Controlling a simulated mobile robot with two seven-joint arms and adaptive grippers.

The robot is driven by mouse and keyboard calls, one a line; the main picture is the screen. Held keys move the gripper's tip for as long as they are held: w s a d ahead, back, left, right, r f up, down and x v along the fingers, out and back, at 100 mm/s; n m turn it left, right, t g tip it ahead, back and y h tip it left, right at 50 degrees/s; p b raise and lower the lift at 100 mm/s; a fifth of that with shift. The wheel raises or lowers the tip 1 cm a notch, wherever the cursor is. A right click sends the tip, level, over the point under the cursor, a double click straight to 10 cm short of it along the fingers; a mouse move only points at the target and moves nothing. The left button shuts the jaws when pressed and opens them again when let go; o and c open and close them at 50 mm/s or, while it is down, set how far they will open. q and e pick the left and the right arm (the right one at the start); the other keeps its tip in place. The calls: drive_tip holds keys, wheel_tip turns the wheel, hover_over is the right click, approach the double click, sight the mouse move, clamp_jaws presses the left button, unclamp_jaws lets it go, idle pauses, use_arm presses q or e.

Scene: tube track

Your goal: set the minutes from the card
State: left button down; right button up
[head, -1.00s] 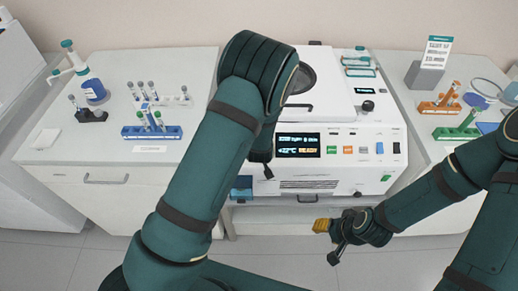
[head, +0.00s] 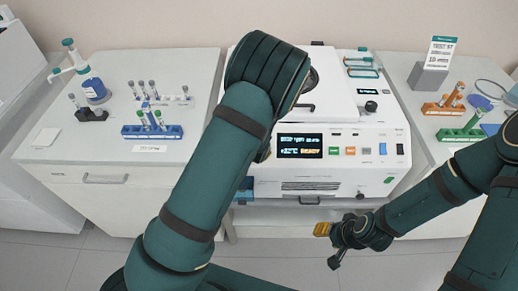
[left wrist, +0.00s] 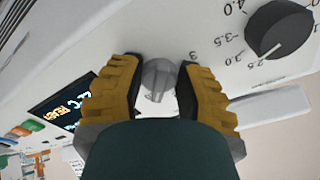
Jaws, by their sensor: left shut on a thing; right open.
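The card (head: 440,52) stands upright in a grey holder at the back right; it is white with a teal header, and its print is too small to read surely. The white machine (head: 345,190) has a lit display (head: 300,146) and a row of coloured buttons. In the left wrist view, my left gripper (left wrist: 158,85) has its yellow fingers on both sides of a small grey knob (left wrist: 158,76), shut on it. In the head view my left arm hides that gripper and the knob. My right gripper (head: 323,229) is open and empty, in front of the machine.
A larger black dial (left wrist: 280,30) with a printed number scale is beside the grey knob. Blue (head: 152,132), orange (head: 444,108) and green (head: 460,134) tube racks stand on the side counters.

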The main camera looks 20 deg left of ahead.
use_arm(q)
drive_tip(key=shift+f+m, duration=0.1)
drive_tip(key=shift+m, duration=0.7)
drive_tip(key=c, duration=0.6)
unclamp_jaws()
drive_tip(key=shift+a, duration=0.1)
drive_tip(key=shift+r, duration=0.2)
drive_tip(key=shift+s+r, duration=0.2)
drive_tip(key=shift+r, duration=0.05)
drive_tip(key=v, duration=1.1)
drive_tip(key=shift+s, duration=0.15)
